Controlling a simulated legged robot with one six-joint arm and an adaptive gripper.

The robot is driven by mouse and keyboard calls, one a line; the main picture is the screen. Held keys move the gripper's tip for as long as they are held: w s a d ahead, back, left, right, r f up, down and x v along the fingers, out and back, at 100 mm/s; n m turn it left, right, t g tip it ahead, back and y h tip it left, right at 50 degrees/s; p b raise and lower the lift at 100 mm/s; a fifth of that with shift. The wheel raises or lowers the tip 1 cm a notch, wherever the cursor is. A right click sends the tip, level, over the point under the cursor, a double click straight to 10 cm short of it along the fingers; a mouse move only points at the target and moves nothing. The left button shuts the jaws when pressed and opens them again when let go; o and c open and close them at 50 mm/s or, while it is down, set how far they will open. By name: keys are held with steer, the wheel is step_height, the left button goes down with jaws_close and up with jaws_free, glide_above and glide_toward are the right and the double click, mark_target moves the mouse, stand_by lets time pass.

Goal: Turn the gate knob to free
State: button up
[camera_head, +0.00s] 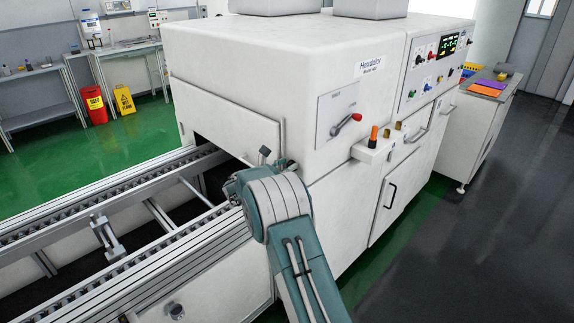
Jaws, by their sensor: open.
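The red-handled knob (346,124) sits on a pale square plate (338,108) on the white machine's front. Its red grip points to the right and slightly up. The plate's lettering is too small to read, so I cannot tell which position is marked free. My teal and grey arm rises from the bottom, left of and below the knob. Small dark parts of my gripper (274,158) show just past the arm's rounded joint, which hides the rest. The gripper is open, apart from the knob and to its lower left. No held thing shows.
A control panel (436,62) and door handles are further right. Conveyor rails (110,262) run into the machine at left. A side cabinet (474,130) stands right; dark floor there is clear.

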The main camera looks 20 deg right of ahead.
steer(key=shift+d, duration=0.1)
jaws_close()
steer(key=shift+m, duration=0.3)
steer(key=m, duration=0.3)
steer(key=shift+s+d+m, duration=0.1)
steer(key=shift+s+m, duration=0.15)
steer(key=shift+m, duration=0.15)
steer(key=shift+s+d+f+m, duration=0.1)
steer(key=shift+s+f+m, duration=0.15)
steer(key=shift+m, duration=2)
steer(key=shift+s+d+f+m, duration=0.1)
steer(key=shift+f+m, duration=0.3)
steer(key=shift+m, duration=1.8)
steer(key=shift+s+f+m, duration=0.2)
steer(key=shift+f+m, duration=0.1)
steer(key=shift+m, duration=1.95)
steer(key=shift+f, duration=0.15)
